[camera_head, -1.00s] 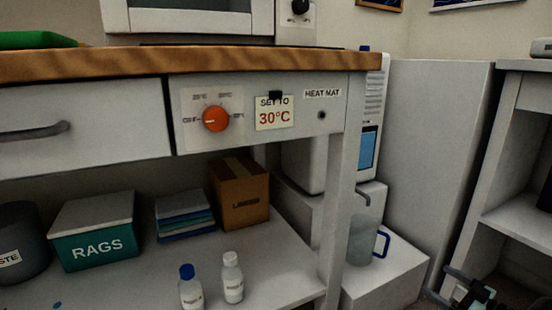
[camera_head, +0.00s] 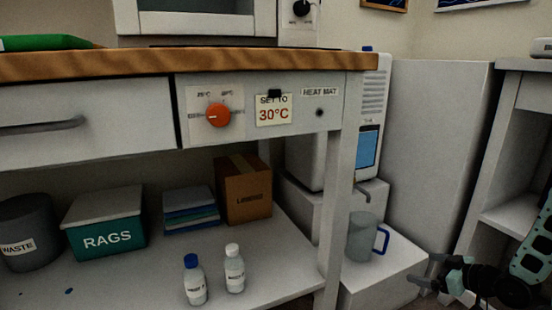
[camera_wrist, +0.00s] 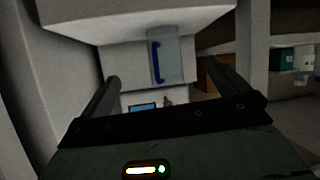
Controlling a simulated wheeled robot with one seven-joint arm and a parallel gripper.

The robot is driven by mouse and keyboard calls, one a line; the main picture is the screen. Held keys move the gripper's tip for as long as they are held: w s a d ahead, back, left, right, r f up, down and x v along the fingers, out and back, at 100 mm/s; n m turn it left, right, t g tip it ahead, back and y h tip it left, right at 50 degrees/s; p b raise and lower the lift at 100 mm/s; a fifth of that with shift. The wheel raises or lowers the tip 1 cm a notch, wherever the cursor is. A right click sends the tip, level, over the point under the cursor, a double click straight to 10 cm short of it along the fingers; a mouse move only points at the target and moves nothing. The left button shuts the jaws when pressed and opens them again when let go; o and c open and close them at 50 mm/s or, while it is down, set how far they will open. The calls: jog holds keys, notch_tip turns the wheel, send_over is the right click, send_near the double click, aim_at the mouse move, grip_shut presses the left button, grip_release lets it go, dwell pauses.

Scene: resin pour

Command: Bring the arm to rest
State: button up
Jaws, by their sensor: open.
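My gripper (camera_head: 424,270) is at the lower right of the head view, open, with nothing between its fingers. Part of my arm shows to its right. In the wrist view my gripper (camera_wrist: 164,72) shows its two fingers spread apart. A grey jug with a blue handle (camera_head: 361,238) stands on a white block, left of and beyond my gripper and apart from it. The jug also shows between the fingers in the wrist view (camera_wrist: 172,62), farther off.
A wooden-topped bench (camera_head: 220,62) carries an orange dial (camera_head: 219,115) and a "SET TO 30°C" note (camera_head: 273,110). Its lower shelf holds a rags box (camera_head: 108,238), a cardboard box (camera_head: 243,190) and two bottles (camera_head: 194,280). A white cabinet (camera_head: 430,150) stands behind the jug.

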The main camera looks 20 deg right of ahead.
jog(key=w+a+r+m+g+h, duration=0.1)
jog(key=w+a+r+g+h, duration=0.1)
jog(key=a+r+g, duration=0.35)
jog(key=w+a+r+m+g+h, duration=0.1)
jog(key=w+a+r+g+h, duration=0.1)
jog(key=a+r, duration=0.6)
jog(key=s+a+r+n+g+y+p, duration=0.15)
jog(key=s+a+r+p, duration=0.25)
jog(key=s+a+r, duration=0.5)
jog(key=s+a+r+n+g+p, duration=0.2)
jog(key=s+a+r+n+p, duration=0.3)
jog(key=a, duration=0.8)
jog(key=s+a+r+g+y+p, duration=0.1)
jog(key=s+a+r+g+p, duration=0.3)
jog(key=s+a, duration=0.6)
notch_tip(320, 180, up, 37)
jog(key=w+t+p, duration=0.2)
jog(key=p, duration=3.3)
jog(key=shift+a+r+p, duration=0.2)
jog(key=shift+a+p, duration=0.05)
jog(key=shift+p, duration=0.15)
jog(key=shift+d+m+h, duration=0.15)
jog(key=shift+m+h, duration=0.1)
